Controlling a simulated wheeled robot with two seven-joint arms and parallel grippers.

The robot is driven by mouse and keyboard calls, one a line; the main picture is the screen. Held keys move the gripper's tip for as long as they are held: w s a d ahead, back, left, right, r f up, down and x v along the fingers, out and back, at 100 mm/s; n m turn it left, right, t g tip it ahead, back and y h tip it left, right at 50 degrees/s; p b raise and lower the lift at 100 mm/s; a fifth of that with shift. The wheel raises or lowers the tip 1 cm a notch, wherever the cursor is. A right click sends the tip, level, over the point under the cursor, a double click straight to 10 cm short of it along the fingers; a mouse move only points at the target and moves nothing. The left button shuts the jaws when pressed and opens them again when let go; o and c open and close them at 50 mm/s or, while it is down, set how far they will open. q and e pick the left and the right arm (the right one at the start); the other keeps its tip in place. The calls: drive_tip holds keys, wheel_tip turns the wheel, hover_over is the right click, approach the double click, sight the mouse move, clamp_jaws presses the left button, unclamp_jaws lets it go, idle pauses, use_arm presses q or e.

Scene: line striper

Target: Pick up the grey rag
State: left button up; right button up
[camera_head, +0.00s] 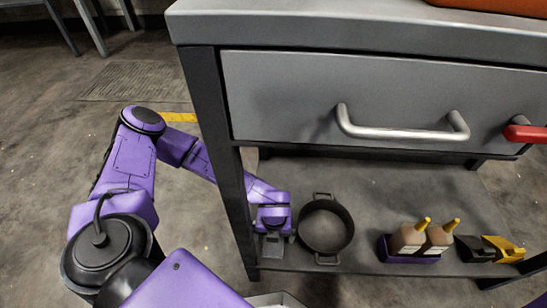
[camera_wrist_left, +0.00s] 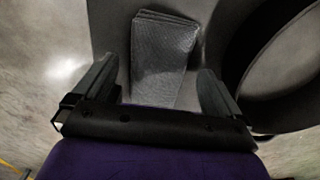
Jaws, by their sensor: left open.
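The grey rag (camera_wrist_left: 163,62) is a folded, textured grey cloth lying on the lower shelf in the left wrist view. Its near end lies between the fingers of my left gripper (camera_wrist_left: 163,88), which is open with one finger on each side of the rag. In the head view my left arm reaches past the table leg, and my left gripper (camera_head: 272,243) is low over the lower shelf, left of a dark pot. The rag itself is mostly hidden there by my gripper. I cannot see a grip on it. My right gripper is out of view.
The dark two-handled pot (camera_head: 326,228) stands close to the right of my left gripper. Two bottles with yellow tips (camera_head: 423,238) sit in a purple holder farther right, beside a yellow and black tool (camera_head: 490,249). The table leg (camera_head: 214,150) and drawer (camera_head: 350,100) hem in the arm.

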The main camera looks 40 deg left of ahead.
use_arm(q)
drive_tip(key=shift+f, duration=0.2)
drive_tip(key=c, duration=1.1)
